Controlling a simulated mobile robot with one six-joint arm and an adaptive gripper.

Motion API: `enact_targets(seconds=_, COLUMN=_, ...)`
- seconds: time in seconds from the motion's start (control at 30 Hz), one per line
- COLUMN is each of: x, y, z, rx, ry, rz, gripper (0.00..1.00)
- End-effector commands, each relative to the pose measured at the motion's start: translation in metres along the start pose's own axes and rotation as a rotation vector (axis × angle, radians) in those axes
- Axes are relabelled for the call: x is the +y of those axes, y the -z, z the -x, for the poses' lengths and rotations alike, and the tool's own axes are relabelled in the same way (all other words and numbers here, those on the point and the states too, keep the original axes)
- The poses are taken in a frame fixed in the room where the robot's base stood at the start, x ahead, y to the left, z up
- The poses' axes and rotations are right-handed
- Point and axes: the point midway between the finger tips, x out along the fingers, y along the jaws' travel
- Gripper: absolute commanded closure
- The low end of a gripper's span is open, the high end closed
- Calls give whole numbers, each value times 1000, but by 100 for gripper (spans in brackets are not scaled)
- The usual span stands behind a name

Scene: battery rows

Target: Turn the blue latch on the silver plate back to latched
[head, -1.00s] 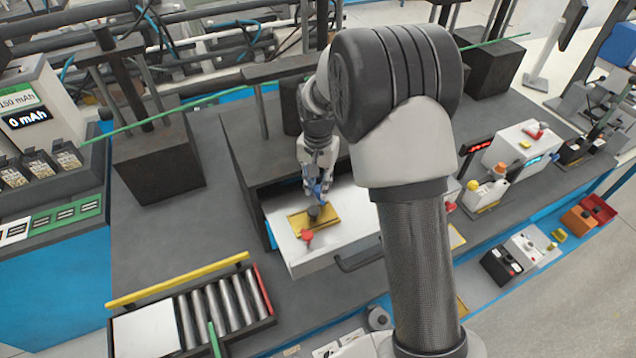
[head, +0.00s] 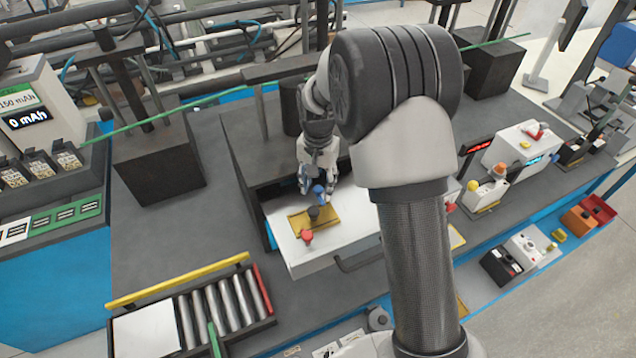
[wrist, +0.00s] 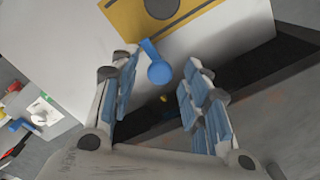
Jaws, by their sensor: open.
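The blue latch (wrist: 158,70) has a round knob and a short arm pointing up and left in the wrist view. It is on or beside the pale silver plate (wrist: 70,45), near the edge of the yellow strip (wrist: 125,20). In the head view the blue latch (head: 319,191) shows behind a black knob, just below my gripper (head: 311,186). In the wrist view my gripper (wrist: 160,76) is open, its blue-padded fingers on either side of the latch knob. I cannot tell whether they touch it.
A black knob (head: 317,212) stands on the yellow plate (head: 296,219), with a red knob (head: 307,237) in front. The pale drawer surface (head: 350,225) sticks out of a dark housing (head: 240,160). A roller tray (head: 215,310) lies front left. My arm hides the drawer's right part.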

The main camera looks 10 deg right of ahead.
Motion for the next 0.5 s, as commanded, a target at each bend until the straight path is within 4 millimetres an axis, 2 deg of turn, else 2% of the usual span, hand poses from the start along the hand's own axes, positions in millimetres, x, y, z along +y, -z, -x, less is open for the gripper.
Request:
enact_targets(seconds=0.17, x=0, y=0, z=2, rx=1, ry=0, rz=0, gripper=57)
enact_targets(seconds=0.27, x=0, y=0, z=12, rx=2, ry=1, rz=0, gripper=57)
enact_targets(seconds=0.5, x=-1, y=1, z=61, rx=4, ry=3, rz=0, gripper=57)
